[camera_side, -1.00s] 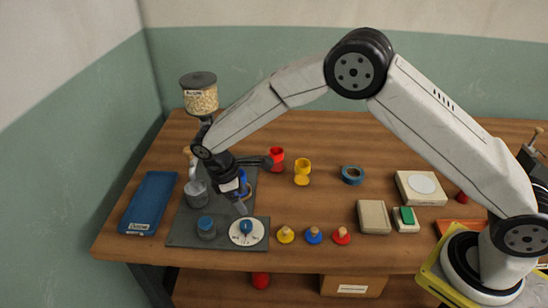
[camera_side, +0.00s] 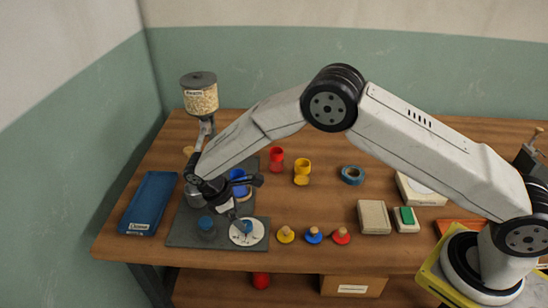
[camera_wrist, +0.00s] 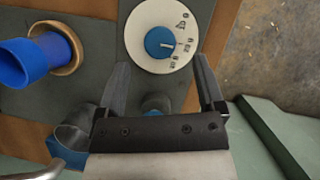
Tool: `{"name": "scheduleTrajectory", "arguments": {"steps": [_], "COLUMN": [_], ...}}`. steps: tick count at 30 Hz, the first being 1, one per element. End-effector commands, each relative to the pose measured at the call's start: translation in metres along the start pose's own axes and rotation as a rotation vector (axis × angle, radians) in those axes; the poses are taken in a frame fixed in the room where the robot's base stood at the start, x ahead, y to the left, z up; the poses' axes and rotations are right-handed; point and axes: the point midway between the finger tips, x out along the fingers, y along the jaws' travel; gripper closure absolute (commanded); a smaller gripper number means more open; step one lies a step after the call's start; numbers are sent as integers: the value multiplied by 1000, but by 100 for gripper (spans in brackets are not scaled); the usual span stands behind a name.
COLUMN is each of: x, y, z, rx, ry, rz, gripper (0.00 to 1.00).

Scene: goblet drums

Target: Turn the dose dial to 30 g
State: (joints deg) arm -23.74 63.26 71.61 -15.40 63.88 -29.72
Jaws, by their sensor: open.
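The dose dial (camera_side: 258,238) is a white disc with a blue knob on the front of a grey base plate (camera_side: 185,236). In the wrist view the white dial face (camera_wrist: 146,18) carries small marks along its right side, too small to read surely. The blue knob (camera_wrist: 158,42) has a white line pointing right towards these marks. My gripper (camera_side: 239,224) is low over the dial in the side view and partly hides it. In the wrist view my gripper (camera_wrist: 161,62) is open, its fingers apart on either side of the knob's line, with nothing between them.
A blue cup (camera_wrist: 22,62) stands beside the dial in the wrist view. A bean hopper (camera_side: 200,98) rises behind. Yellow (camera_side: 286,235), blue and red knobbed pieces lie to the right. A blue tray (camera_side: 150,203) lies left.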

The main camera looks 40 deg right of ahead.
Motion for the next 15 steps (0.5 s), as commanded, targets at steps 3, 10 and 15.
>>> {"name": "scheduleTrajectory", "arguments": {"steps": [3, 10, 15], "x": [16, 38, 43], "y": [0, 0, 0], "z": [1, 0, 0], "rx": [0, 0, 0], "ry": [-1, 0, 1], "rz": [-1, -1, 0], "gripper": [13, 13, 13]}}
